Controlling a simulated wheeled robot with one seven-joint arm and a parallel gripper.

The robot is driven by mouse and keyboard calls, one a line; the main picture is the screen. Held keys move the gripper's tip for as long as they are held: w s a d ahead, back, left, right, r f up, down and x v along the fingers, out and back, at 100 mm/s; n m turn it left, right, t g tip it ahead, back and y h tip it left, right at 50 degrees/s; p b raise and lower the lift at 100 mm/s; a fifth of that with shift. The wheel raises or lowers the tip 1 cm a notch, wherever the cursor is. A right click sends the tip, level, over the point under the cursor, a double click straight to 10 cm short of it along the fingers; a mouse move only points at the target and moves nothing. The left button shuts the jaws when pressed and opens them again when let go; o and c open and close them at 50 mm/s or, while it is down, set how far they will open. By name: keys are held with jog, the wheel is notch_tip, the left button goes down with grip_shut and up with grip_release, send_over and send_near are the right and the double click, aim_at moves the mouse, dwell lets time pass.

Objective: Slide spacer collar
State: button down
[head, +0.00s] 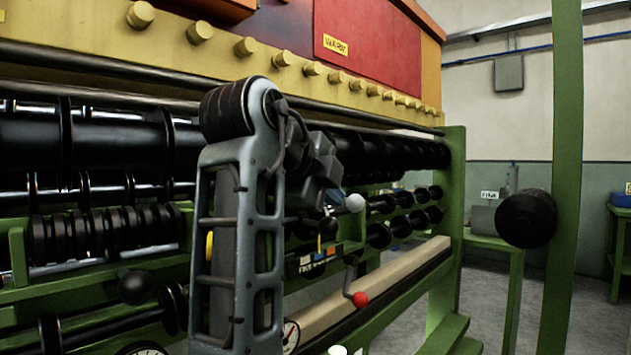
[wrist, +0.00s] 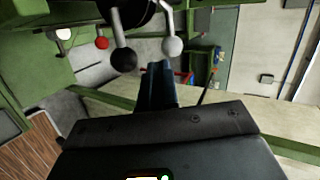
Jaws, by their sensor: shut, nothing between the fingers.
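My gripper (wrist: 158,70) shows in the wrist view as dark blue fingers held together, with nothing seen between them. Its tips lie just below and between a black ball knob (wrist: 123,60) and a white ball knob (wrist: 173,47); I cannot tell whether they touch either. In the head view my arm hides most of the gripper, near the white knob (head: 355,202) and the black knob (head: 328,226). I cannot pick out the spacer collar for certain. A row of black ring-like discs (head: 105,235) sits on a shaft at the left.
The green machine frame (head: 452,190) carries several rows of black spools and rollers. A crank with a red knob (head: 360,299) sticks out below my gripper. A green post (head: 566,130) with a black roller end (head: 526,218) stands at the right. Open floor (head: 490,285) lies behind.

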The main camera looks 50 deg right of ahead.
aim_at(351, 203)
jog(key=shift+w+d+f, duration=0.15)
jog(key=shift+d, duration=0.55)
jog(key=shift+w+d+f, duration=0.15)
jog(key=shift+w+d, duration=0.05)
jog(key=shift+d, duration=0.5)
jog(key=shift+w+d+f, duration=0.15)
jog(key=shift+d, duration=0.55)
jog(key=d, duration=0.7)
jog(key=shift+d, duration=0.15)
jog(key=shift+w, duration=0.1)
